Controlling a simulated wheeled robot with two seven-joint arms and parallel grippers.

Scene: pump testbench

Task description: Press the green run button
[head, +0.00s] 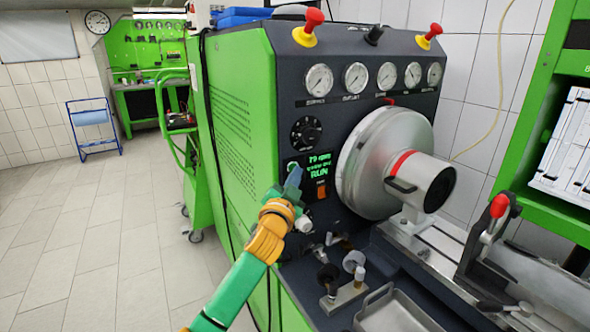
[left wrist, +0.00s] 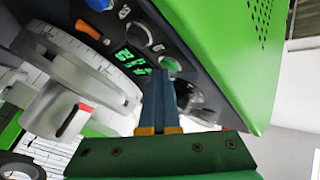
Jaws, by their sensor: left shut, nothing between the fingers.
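The pump testbench (head: 232,120) is a green cabinet with a dark front panel. The green run button (head: 292,165) sits on that panel, left of a small lit display (head: 319,166) with green text including "RUN". In the left wrist view the button (left wrist: 173,65) shows just beside the fingertips, and the display (left wrist: 131,61) is to its left. My left gripper (head: 294,174) is shut and empty, its blue-grey fingers pointing at the button; it also shows in the left wrist view (left wrist: 158,74). I cannot tell whether the fingertips touch the button. My right gripper is not in view.
A black dial (head: 306,131) and several gauges (head: 356,77) are above the button. An orange switch (head: 321,191) is below the display. A large silver drum (head: 375,155) juts out to the right. Open tiled floor (head: 110,240) lies to the left.

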